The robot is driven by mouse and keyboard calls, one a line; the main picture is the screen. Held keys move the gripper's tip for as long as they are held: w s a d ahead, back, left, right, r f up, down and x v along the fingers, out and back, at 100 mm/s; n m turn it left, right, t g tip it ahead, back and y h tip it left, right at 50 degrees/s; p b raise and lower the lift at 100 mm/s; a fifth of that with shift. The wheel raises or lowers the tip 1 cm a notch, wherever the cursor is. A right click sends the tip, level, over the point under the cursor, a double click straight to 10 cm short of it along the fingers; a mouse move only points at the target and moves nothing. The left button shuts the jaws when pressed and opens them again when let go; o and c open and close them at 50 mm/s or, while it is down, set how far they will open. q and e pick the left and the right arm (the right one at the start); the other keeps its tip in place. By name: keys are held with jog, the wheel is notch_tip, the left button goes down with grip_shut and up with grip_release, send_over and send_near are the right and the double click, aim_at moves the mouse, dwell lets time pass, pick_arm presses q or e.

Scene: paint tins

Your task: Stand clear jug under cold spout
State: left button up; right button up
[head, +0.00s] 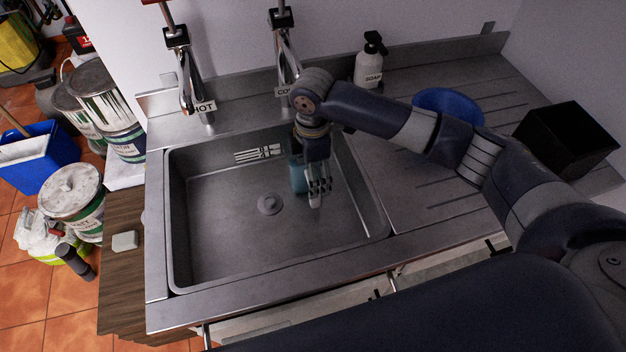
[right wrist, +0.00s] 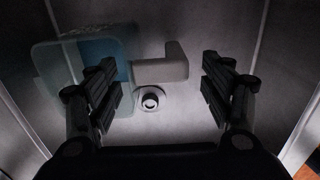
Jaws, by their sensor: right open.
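The clear jug (head: 297,174) stands in the right part of the sink, near the cold tap, partly hidden by my right gripper. In the right wrist view the see-through, bluish jug (right wrist: 55,75) is at the left, and its pale handle (right wrist: 165,68) reaches between my fingers. My right gripper (head: 319,186) is low in the sink beside the jug. It also shows in the right wrist view (right wrist: 160,95), open, with its fingers apart from each other around the handle. The cold tap (head: 285,50) is behind, its label and spout partly hidden by my arm. My left gripper is out of view.
The hot tap (head: 187,75) stands at the back left of the sink (head: 225,225). A soap bottle (head: 369,62), a blue bowl (head: 447,102) and a black box (head: 566,139) are on the drainer. Paint tins (head: 75,195) stand left. The sink's left half is free.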

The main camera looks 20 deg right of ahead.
notch_tip(320, 180, up, 8)
jog(key=shift+r+b, duration=0.15)
jog(key=shift+b, duration=0.3)
